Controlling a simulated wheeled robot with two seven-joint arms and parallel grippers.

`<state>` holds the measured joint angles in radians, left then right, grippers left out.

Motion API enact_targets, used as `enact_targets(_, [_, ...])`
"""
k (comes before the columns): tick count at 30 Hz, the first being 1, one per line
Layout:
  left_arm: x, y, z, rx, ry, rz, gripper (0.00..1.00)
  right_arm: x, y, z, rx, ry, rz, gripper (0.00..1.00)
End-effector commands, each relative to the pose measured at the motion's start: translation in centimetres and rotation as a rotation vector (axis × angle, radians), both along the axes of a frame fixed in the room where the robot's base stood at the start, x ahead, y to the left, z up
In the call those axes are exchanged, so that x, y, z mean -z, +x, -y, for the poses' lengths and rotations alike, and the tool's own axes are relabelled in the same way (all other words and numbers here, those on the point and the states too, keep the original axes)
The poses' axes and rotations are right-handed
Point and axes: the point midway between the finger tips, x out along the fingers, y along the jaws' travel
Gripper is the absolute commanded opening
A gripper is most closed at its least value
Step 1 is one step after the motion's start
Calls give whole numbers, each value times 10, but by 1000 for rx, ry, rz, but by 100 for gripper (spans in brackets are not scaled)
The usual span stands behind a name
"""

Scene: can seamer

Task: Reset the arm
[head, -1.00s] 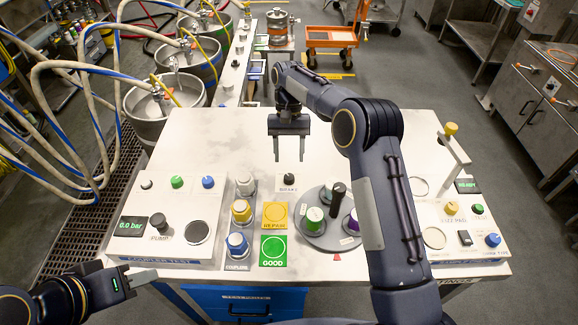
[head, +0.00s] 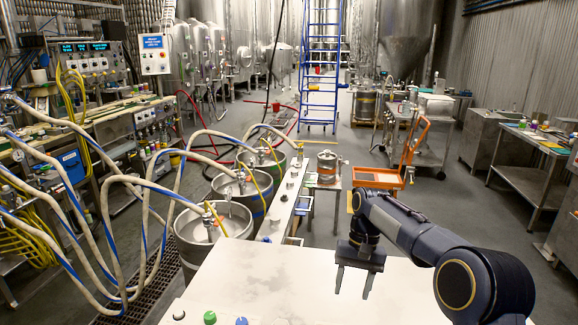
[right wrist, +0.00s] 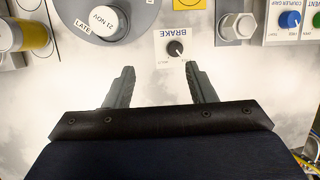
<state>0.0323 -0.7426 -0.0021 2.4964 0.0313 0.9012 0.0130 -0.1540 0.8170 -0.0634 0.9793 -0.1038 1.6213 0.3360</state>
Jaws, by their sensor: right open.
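My right gripper (head: 354,281) is open and empty above the far part of the white worktable (head: 285,285), its two fingers apart and pointing down in the head view. In the right wrist view the same gripper (right wrist: 160,72) has nothing between its fingers. The black brake knob (right wrist: 176,48) lies beyond the fingertips there, untouched. A grey round piece with a white "21 NOV" label (right wrist: 103,18) shows at the top left of that view. My left gripper is in neither current view.
Kegs (head: 205,235) with hoses stand left of the worktable. An orange cart (head: 378,176) and a blue ladder (head: 320,80) stand behind. In the head view, green (head: 210,318) and blue (head: 241,321) knobs show at the bottom edge.

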Motion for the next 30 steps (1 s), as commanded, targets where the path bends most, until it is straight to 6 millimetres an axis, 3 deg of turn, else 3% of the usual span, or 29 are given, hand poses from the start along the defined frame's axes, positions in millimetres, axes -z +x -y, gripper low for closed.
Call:
enact_targets(1, [0, 0, 0, 0, 0, 0, 36, -21, -15, 14, 9, 24, 44, 51])
enact_targets(6, [0, 0, 0, 0, 0, 0, 36, -65, -71, 45, 21, 94, 186, 51])
enact_targets(12, [0, 0, 0, 0, 0, 0, 36, -89, -153, 64, 32, 151, 361, 51])
enact_targets(17, [0, 0, 0, 0, 0, 0, 36, -86, -221, 67, 41, 175, 505, 51])
enact_targets(21, [0, 0, 0, 0, 0, 0, 36, -68, -271, 61, 47, 179, 623, 51])
enact_targets(25, [0, 0, 0, 0, 0, 0, 36, -48, -302, 53, 52, 175, 702, 51])
enact_targets(30, [0, 0, 0, 0, 0, 0, 36, -32, -319, 47, 55, 169, 751, 51])
